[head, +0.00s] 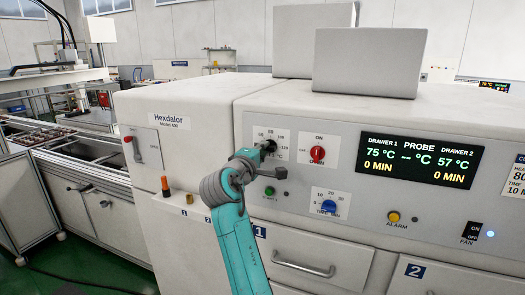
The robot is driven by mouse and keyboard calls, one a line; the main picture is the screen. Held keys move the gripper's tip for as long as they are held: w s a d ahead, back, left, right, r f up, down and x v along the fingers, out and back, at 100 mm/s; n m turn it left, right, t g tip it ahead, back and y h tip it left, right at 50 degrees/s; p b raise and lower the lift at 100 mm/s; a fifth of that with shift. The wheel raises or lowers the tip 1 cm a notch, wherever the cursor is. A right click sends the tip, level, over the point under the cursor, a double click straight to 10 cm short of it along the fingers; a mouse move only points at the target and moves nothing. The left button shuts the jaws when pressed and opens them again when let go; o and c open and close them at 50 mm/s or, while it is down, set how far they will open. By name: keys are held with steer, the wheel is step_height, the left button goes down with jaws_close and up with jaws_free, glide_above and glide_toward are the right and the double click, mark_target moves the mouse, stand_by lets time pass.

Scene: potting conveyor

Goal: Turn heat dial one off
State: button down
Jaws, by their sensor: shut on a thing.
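My gripper (264,148) is at the front panel of the white Hexdalor oven, at the end of my teal arm. It is shut on heat dial one (271,145), on a white plate with numbers and a °C mark. The gripper hides most of the dial and part of its scale, so I cannot tell where it points. The display (418,161) reads 75 °C for drawer 1 and 57 °C for drawer 2, both at 0 MIN.
A red knob (317,154) sits right of the gripper, with a blue timer dial (328,207) below it. A green button (269,191) lies just under the dial. Drawer 1's handle (304,268) is lower down. An orange-and-black object (165,186) stands on a ledge at left.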

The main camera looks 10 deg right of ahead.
stand_by(0.4)
steer(key=c, duration=1.2)
jaws_free()
steer(key=shift+o, duration=0.2)
steer(key=shift+a, duration=0.1)
steer(key=v, duration=1.2)
steer(key=shift+f, duration=0.15)
